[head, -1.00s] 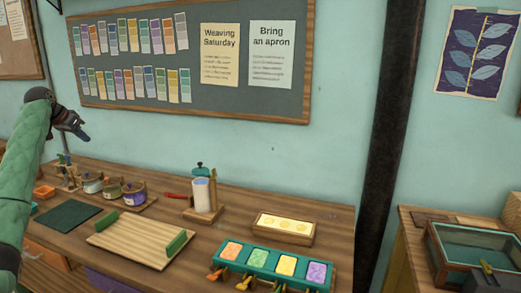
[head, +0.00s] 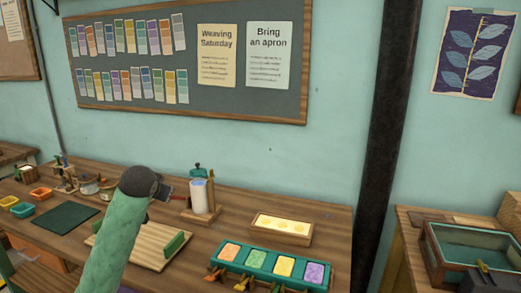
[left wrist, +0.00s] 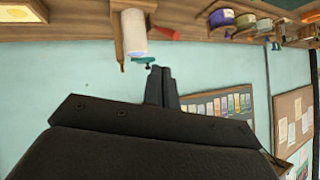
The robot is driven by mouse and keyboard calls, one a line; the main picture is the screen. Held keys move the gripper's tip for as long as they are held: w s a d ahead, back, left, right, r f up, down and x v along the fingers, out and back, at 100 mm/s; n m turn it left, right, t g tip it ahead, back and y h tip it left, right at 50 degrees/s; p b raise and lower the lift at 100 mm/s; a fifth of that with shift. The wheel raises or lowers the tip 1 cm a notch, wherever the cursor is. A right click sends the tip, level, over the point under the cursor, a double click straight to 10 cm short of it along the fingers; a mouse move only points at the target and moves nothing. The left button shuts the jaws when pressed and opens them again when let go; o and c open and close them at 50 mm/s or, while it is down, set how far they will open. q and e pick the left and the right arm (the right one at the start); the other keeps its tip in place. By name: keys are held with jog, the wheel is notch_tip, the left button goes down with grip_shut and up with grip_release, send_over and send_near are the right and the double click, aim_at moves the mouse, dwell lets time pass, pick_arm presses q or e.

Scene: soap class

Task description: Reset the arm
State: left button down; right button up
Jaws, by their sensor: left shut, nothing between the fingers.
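My left arm comes in from the bottom left in the head view, in a green sleeve. Its dark gripper (head: 168,192) hangs above the wooden board with green end grips (head: 150,250), left of the paper roll holder (head: 199,195). The arm hides part of the board and some jars. In the left wrist view the picture is turned upside down, and my left gripper's fingers (left wrist: 161,86) are together with nothing between them. The white roll (left wrist: 134,34) shows beyond them. My right gripper is not in view.
A teal mould with several coloured soaps (head: 272,266) sits at the table's front. A wooden tray with yellow soaps (head: 281,229) lies behind it. A dark green mat (head: 66,217) and orange and green bins (head: 22,210) are at left. A glass-topped box (head: 480,250) stands at right.

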pick_arm(q)
jog(key=s+d+f+g+h, duration=0.1)
jog(key=s+d+f+g, duration=0.2)
jog(key=s+f, duration=1)
jog(key=s+d+f+g+h, duration=0.1)
jog(key=s+d+f+g, duration=0.1)
jog(key=s+d+f, duration=0.6)
jog(key=s+d+f+g+h, duration=0.1)
jog(key=s+d+f+g, duration=0.2)
jog(key=s+f, duration=1.6)
jog(key=s+d, duration=0.3)
jog(key=s, duration=0.9)
jog(key=shift+d+g+p, duration=0.2)
jog(key=shift+g+p, duration=0.1)
jog(key=shift+p, duration=0.1)
jog(key=shift+f, duration=0.1)
jog(key=shift+n, duration=0.3)
